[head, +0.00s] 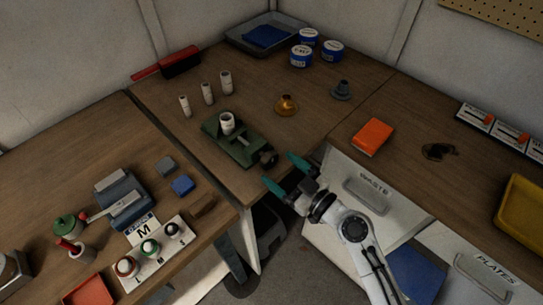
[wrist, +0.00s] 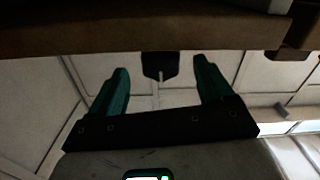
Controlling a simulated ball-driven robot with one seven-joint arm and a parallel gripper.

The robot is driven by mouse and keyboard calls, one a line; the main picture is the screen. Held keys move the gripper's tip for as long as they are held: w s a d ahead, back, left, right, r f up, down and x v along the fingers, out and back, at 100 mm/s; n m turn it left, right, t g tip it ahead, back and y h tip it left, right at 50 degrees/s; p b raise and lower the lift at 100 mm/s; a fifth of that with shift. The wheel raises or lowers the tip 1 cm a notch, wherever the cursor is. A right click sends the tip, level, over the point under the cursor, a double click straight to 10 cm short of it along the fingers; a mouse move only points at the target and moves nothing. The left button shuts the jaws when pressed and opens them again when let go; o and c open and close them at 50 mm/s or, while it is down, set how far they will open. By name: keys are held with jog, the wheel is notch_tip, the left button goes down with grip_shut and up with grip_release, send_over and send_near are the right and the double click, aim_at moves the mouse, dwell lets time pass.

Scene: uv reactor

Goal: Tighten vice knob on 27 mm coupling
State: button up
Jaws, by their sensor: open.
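The green vice (head: 241,148) sits on the middle bench near its front corner. A white cylindrical coupling (head: 227,123) stands upright in it. The dark vice knob (head: 268,157) sticks out at the vice's right end, near the bench edge. My gripper (head: 286,174) is open and empty, its teal fingers spread just right of and in front of the knob. In the wrist view my gripper (wrist: 158,66) shows both fingers apart, with a dark shape between and beyond them below the bench edge; I cannot tell surely whether it is the knob. Contact with the knob is not visible.
Several white cylinders (head: 208,94) stand behind the vice. An amber flask (head: 287,105) and a grey fitting (head: 341,90) are to its right. An orange box (head: 372,137) lies on the right bench above the white WASTE drawer (head: 372,190). A gap separates the benches at front.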

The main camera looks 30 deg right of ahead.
aim_at(272, 164)
jog(key=shift+p+x, duration=0.55)
jog(key=shift+x, duration=1.5)
jog(key=c, duration=1)
jog(key=shift+m+b, duration=0.6)
jog(key=shift+m, duration=1)
jog(key=o, duration=1)
